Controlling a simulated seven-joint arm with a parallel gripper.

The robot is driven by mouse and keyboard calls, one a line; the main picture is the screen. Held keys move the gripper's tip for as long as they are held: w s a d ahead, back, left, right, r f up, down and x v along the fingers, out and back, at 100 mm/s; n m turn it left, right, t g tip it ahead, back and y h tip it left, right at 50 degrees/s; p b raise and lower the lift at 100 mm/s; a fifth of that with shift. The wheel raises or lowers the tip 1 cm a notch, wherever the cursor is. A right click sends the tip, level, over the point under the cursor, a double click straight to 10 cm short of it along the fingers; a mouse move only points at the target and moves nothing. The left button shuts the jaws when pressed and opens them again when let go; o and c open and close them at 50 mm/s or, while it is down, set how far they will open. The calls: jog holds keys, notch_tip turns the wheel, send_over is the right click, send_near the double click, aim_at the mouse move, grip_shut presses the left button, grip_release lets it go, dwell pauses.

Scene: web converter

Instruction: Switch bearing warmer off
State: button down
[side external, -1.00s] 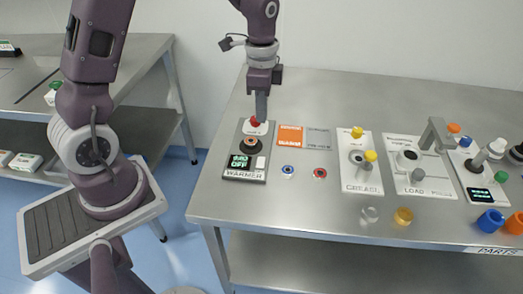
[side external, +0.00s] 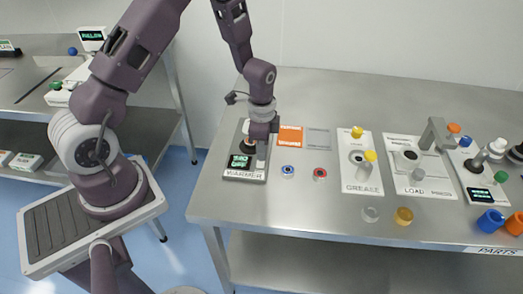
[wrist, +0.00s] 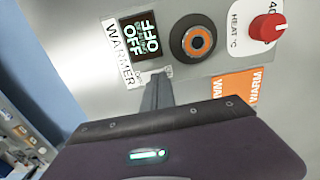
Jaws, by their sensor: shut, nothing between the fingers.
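The warmer panel (side external: 230,171) lies at the left end of the table. Its dark display (side external: 241,161) also shows in the wrist view (wrist: 142,38), where two large lines read OFF. A round black hub with an orange ring (wrist: 198,40) sits beside the display. The red knob (wrist: 265,30), by a "HEAT °C" label, has "40" printed near it; my arm hides it in the side view. My gripper (side external: 261,165) is shut and empty, pointing down at the panel's front right corner. In the wrist view its fingertips (wrist: 158,80) cover most of the small switch there; contact is unclear.
An orange card (side external: 290,136) and a grey plate lie right of the panel. A blue ring (side external: 287,170) and a red ring (side external: 319,173) lie on the table in front of them. The grease station (side external: 361,186) and load station stand further right.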

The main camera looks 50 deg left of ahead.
jog(key=shift+a+f+g+h, duration=0.15)
jog(key=shift+f+g+h, duration=0.15)
jog(key=shift+f+h, duration=0.1)
jog(key=shift+s+d, duration=0.15)
jog(key=shift+d, duration=0.05)
jog(key=shift+s+d+r, duration=0.2)
jog(key=shift+s+d, duration=0.35)
jog(key=shift+s, duration=0.05)
notch_tip(320, 180, up, 14)
jog(key=w+a, duration=0.1)
jog(key=shift+w+r, duration=0.15)
jog(key=shift+w, duration=0.05)
